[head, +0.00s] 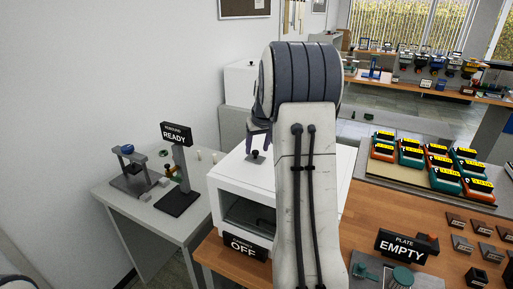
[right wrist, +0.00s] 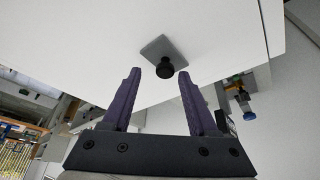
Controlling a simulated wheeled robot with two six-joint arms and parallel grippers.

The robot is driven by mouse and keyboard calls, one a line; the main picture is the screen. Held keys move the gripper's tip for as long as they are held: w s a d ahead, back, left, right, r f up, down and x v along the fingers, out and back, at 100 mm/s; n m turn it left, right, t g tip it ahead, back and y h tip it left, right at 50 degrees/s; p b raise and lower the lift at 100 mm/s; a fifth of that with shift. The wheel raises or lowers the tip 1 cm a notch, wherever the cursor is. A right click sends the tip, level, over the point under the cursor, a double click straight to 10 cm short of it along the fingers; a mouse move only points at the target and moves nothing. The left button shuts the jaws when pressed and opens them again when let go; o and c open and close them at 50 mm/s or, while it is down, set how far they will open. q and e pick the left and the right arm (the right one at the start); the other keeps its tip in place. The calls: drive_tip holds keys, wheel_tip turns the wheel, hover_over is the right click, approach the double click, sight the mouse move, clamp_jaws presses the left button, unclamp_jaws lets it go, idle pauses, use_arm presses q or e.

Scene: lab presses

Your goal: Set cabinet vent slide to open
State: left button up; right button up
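The white cabinet (head: 231,183) stands on the wooden bench, with a dark front window. On its top is the vent slide (head: 255,157), a small grey plate with a dark knob. In the right wrist view the vent slide's plate (right wrist: 157,47) and its round black knob (right wrist: 165,69) show against the white top. My right gripper (head: 259,146) is just above the slide. In the right wrist view its purple fingers (right wrist: 160,74) are apart, with the knob appearing between their tips; I cannot tell whether they touch it. My right arm hides part of the cabinet. My left gripper is not visible.
A sign reading OFF (head: 243,247) stands in front of the cabinet. A grey side table (head: 119,192) at left holds a press and a READY sign (head: 175,134). At right are an EMPTY sign (head: 404,246) and a tray of several orange and green devices (head: 400,177).

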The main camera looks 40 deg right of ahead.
drive_tip(key=shift+a, duration=0.15)
drive_tip(key=shift+s+r, duration=0.15)
drive_tip(key=shift+r, duration=0.15)
drive_tip(key=b+v, duration=0.2)
drive_tip(key=v, duration=0.7)
drive_tip(key=shift+r, duration=0.4)
drive_tip(key=shift+s, duration=0.1)
